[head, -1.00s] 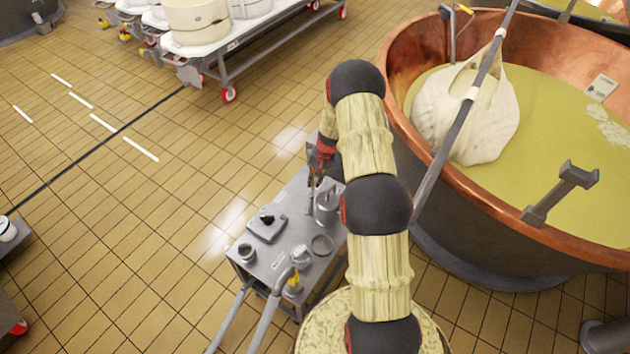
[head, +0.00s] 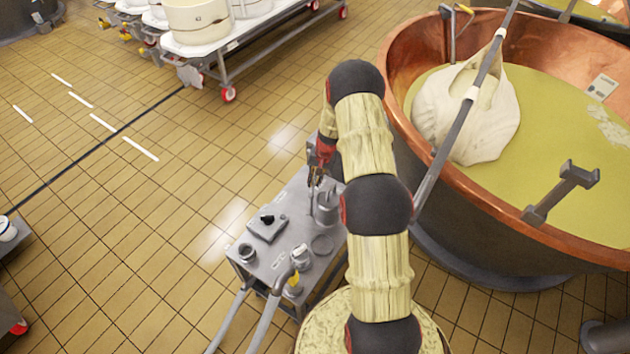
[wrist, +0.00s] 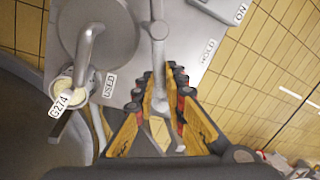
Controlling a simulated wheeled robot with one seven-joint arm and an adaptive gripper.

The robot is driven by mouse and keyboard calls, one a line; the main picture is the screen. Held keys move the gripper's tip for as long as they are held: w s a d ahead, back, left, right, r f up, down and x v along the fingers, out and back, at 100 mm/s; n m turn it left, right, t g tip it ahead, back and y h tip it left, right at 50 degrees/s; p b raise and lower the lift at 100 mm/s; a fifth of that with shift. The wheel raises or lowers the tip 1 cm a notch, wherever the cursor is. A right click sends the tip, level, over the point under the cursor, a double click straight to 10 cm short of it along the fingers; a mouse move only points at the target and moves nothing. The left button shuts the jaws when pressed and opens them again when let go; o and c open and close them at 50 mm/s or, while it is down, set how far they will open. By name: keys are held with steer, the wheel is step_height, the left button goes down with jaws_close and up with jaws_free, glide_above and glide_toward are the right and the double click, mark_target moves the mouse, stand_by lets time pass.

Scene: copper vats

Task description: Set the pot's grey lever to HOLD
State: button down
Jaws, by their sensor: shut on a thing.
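The pot (wrist: 92,38) is a round grey metal vessel on the steel cart top, at the upper left of the wrist view. In the head view the pot (head: 327,208) stands on the cart's far part, beside my gripper (head: 313,182). The grey lever (wrist: 158,45) runs down from the top middle of the wrist view into my gripper (wrist: 160,77), whose fingers are shut on it. The HOLD label (wrist: 207,51) lies on the plate to the right of the lever, apart from it.
A USED label (wrist: 109,88) is left of the lever; an ON label (wrist: 240,14) is at upper right. A jar tagged G274 (wrist: 72,84) sits at left. The copper vat (head: 480,205) stands right of my arm. Tiled floor (head: 180,200) is open to the left.

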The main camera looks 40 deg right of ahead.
steer(key=w+a+n+g+b, duration=0.2)
steer(key=a+n, duration=0.4)
steer(key=n, duration=0.7)
stand_by(0.4)
steer(key=shift+a, duration=0.1)
steer(key=c, duration=1.8)
jaws_free()
steer(key=shift+c, duration=0.2)
steer(key=shift+r, duration=0.1)
steer(key=r, duration=0.3)
steer(key=d+r, duration=0.1)
steer(key=r, duration=0.3)
steer(key=d+r, duration=0.1)
steer(key=r, duration=0.3)
steer(key=shift+w+d+r, duration=0.1)
steer(key=shift+w+r, duration=0.15)
steer(key=shift+w, duration=0.15)
